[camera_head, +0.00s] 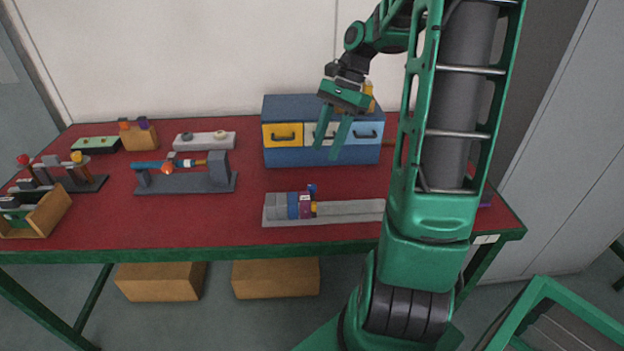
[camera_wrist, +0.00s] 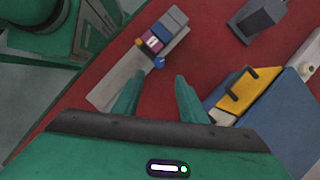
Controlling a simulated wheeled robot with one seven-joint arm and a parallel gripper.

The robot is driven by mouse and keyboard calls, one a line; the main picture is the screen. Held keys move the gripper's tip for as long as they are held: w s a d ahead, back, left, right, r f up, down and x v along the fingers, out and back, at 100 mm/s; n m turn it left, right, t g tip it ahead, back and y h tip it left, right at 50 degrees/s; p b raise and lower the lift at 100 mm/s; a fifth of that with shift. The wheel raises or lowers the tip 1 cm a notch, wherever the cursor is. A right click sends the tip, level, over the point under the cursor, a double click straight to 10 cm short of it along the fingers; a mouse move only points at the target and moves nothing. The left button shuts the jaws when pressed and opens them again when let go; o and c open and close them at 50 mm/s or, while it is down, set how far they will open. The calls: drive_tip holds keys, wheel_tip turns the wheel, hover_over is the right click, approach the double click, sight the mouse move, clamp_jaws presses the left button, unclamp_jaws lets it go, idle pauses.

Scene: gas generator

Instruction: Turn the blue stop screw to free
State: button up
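The blue stop screw (camera_head: 312,189) stands up from the block assembly on a grey rail (camera_head: 350,209) at the front middle of the table. Next to it are grey, blue and purple blocks (camera_head: 292,206) and a small yellow part. In the wrist view the blue screw (camera_wrist: 159,63) shows just beyond the fingertips, beside the purple block (camera_wrist: 149,41). My gripper (camera_head: 327,152) is open and empty, held above the table in front of the drawer cabinet. Its two fingers (camera_wrist: 159,76) are apart, with nothing between them. The screw's exact turn position is too small to tell.
A blue drawer cabinet (camera_head: 323,156) with a yellow drawer stands close behind the gripper. A grey fixture with a blue cylinder (camera_head: 187,180) lies to the left. An open wooden box (camera_head: 46,216) is at the far left. Bare red tabletop (camera_head: 215,218) lies left of the rail.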

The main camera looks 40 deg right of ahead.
sight(312, 185)
drive_tip(key=x, duration=1)
drive_tip(key=shift+f, duration=0.15)
drive_tip(key=shift+c, duration=0.6)
clamp_jaws()
drive_tip(key=shift+a, duration=0.2)
drive_tip(key=shift+w+d, duration=0.1)
drive_tip(key=shift+d, duration=0.05)
